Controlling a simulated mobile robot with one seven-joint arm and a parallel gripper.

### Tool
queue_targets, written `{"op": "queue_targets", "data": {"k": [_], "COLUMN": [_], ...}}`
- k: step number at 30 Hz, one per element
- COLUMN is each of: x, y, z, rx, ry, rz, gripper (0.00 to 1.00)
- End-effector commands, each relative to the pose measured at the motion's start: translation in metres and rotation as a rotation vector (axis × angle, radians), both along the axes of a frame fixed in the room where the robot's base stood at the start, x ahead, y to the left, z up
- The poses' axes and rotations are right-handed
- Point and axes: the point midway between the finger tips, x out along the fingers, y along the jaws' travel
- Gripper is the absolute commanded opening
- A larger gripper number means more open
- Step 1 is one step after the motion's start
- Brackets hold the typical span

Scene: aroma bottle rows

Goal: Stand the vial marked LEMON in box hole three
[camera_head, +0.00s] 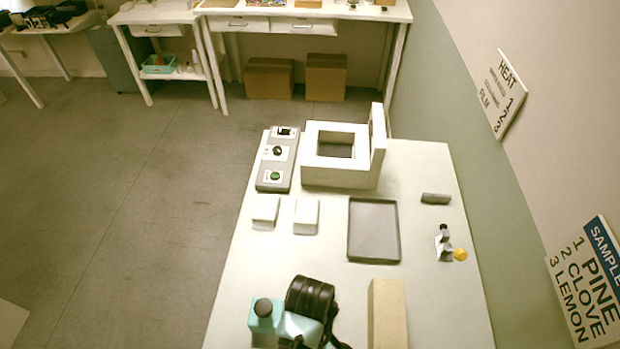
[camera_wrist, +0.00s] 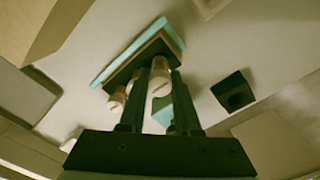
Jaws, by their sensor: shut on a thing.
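My gripper (camera_wrist: 160,73) is shut on a vial (camera_wrist: 161,86) with a pale cap in the wrist view. The vial sits between the two dark fingers, and no readable label shows on it. A second pale-capped vial (camera_wrist: 117,100) shows just left of the fingers. A teal-edged piece with a brown face (camera_wrist: 138,55) lies behind the fingertips; I cannot tell whether it is the box. In the head view my gripper and the held vial are hidden behind my arm at the bottom. No numbered holes can be made out.
A wall sign (camera_head: 588,280) lists 1 PINE, 2 CLOVE, 3 LEMON. On the table (camera_head: 425,170) are a white open-topped unit (camera_head: 340,175), a button panel (camera_head: 275,170), two white blocks (camera_head: 265,211) (camera_head: 306,215), a grey tray (camera_head: 374,230) and a tan block (camera_head: 387,315).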

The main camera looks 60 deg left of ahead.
Motion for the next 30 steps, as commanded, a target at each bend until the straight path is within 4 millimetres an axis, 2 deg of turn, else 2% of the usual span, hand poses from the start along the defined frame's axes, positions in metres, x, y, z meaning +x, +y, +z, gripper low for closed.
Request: {"op": "queue_targets", "data": {"k": [3, 7, 20, 21, 25, 30], "x": [-0.001, -0.001, -0.001, 0.000, 0.000, -0.001], "y": [-0.001, -0.001, -0.001, -0.001, -0.001, -0.001], "z": [-0.018, -0.033, -0.040, -0.039, -0.039, -0.039], "rx": [-0.002, -0.002, -0.001, 0.000, 0.000, 0.000], "ry": [0.004, 0.003, 0.001, 0.001, 0.001, 0.001], "rz": [0.000, 0.000, -0.001, -0.001, 0.000, 0.000], "gripper": [0.00, 0.00, 0.00, 0.37, 0.60, 0.61]}}
